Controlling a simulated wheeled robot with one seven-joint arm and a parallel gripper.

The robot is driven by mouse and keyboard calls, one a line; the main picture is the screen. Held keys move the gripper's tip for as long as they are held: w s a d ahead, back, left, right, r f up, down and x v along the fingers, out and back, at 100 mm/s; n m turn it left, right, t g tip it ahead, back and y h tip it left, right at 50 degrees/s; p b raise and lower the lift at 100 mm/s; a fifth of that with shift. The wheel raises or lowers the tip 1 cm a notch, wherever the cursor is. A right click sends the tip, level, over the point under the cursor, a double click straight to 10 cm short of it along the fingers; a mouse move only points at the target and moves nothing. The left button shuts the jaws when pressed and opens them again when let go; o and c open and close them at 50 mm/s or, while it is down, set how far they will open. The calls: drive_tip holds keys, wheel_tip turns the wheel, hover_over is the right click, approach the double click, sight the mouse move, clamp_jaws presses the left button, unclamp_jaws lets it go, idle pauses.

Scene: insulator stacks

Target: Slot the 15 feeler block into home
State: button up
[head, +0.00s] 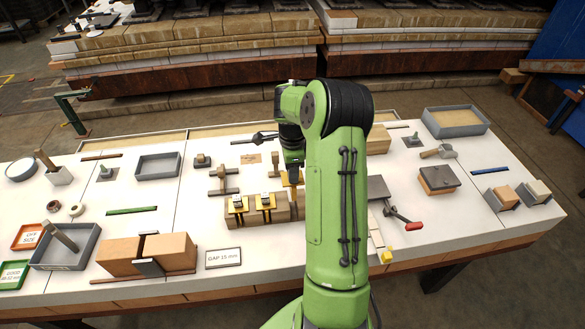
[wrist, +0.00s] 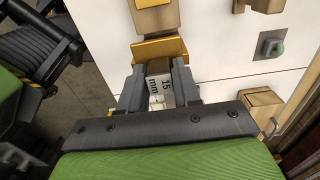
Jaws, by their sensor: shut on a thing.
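My gripper (wrist: 160,95) is shut on the 15 feeler block (wrist: 165,83), whose white face reads "15 mm" in the wrist view. A gold-yellow piece (wrist: 160,50) lies right against the fingertips; I cannot tell whether it belongs to the block or the rack.
Two tan blocks (head: 172,250) stand at the front left beside a "GAP 15 mm" sign (head: 224,258). A red-handled tool (head: 405,220) lies right of my arm.

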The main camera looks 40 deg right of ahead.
sight(292, 191)
drive_tip(key=shift+f+b, duration=0.8)
drive_tip(key=shift+f, duration=0.6)
drive_tip(key=shift+f+b, duration=2.7)
drive_tip(key=shift+f, duration=0.75)
drive_tip(key=o, duration=1)
drive_tip(key=shift+o, duration=0.2)
drive_tip(key=shift+r, duration=0.1)
wheel_tip(292, 191, up, 16)
drive_tip(key=p, duration=0.3)
drive_tip(key=shift+p, duration=0.4)
drive_tip(key=shift+f, duration=0.2)
